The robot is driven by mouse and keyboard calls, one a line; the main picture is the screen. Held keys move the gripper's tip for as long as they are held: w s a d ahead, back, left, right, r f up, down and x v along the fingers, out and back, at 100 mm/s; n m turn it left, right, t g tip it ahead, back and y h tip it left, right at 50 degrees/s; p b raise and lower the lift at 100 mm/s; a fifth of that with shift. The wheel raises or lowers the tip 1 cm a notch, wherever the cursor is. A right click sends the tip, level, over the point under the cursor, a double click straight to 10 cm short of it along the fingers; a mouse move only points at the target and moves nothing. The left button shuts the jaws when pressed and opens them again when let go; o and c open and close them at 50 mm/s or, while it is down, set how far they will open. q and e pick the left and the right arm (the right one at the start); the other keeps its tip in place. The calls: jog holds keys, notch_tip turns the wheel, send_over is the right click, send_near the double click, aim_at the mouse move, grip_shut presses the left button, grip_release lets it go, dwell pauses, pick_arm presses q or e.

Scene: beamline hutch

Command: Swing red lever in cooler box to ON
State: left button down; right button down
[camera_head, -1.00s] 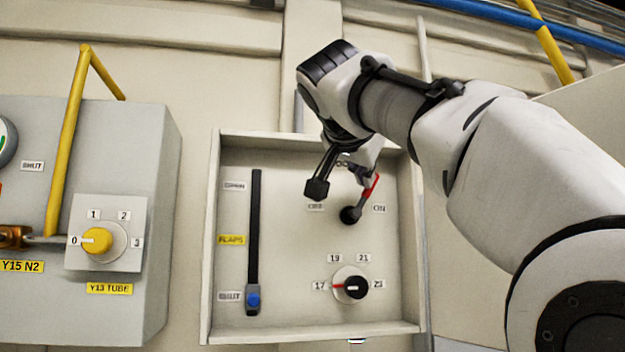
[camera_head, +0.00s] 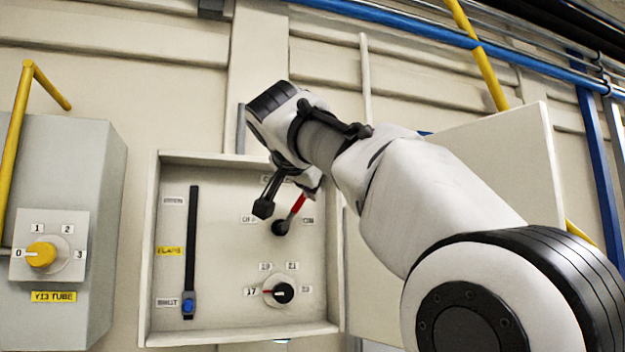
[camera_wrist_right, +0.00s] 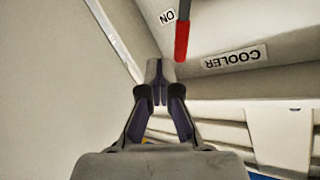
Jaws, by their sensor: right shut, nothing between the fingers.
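The cooler box (camera_head: 152,250) is an open, shallow beige box on the wall. Its red lever (camera_head: 298,205) has a dark pivot and a red handle that leans up and to the right, toward the ON label (camera_head: 308,220). The OFF label (camera_head: 248,219) is left of the pivot. My right gripper (camera_head: 311,188) is by the lever's upper end, partly hidden by my wrist. In the right wrist view my right gripper (camera_wrist_right: 160,76) is shut and empty, and the red handle (camera_wrist_right: 181,40) is just beside its tips; contact cannot be told. My left gripper is not in view.
The same box holds a slider (camera_head: 188,305) at SHUT and a black dial (camera_head: 283,293) pointing to 17. An open panel (camera_head: 500,170) stands to the right. A grey box (camera_head: 60,160) with a yellow knob (camera_head: 40,254) juts out at left.

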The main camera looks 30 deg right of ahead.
aim_at(300, 202)
jog(key=shift+w+a+f, duration=0.1)
jog(key=shift+w+f, duration=0.2)
jog(key=shift+w, duration=0.3)
jog(key=shift+w+f, duration=0.3)
jog(key=shift+w, duration=0.3)
jog(key=shift+w+a+r, duration=0.1)
jog(key=shift+w+a, duration=0.05)
jog(key=shift+a, duration=0.1)
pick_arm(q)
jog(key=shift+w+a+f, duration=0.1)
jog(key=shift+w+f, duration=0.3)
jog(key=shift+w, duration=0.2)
pick_arm(e)
jog(key=shift+d, duration=0.3)
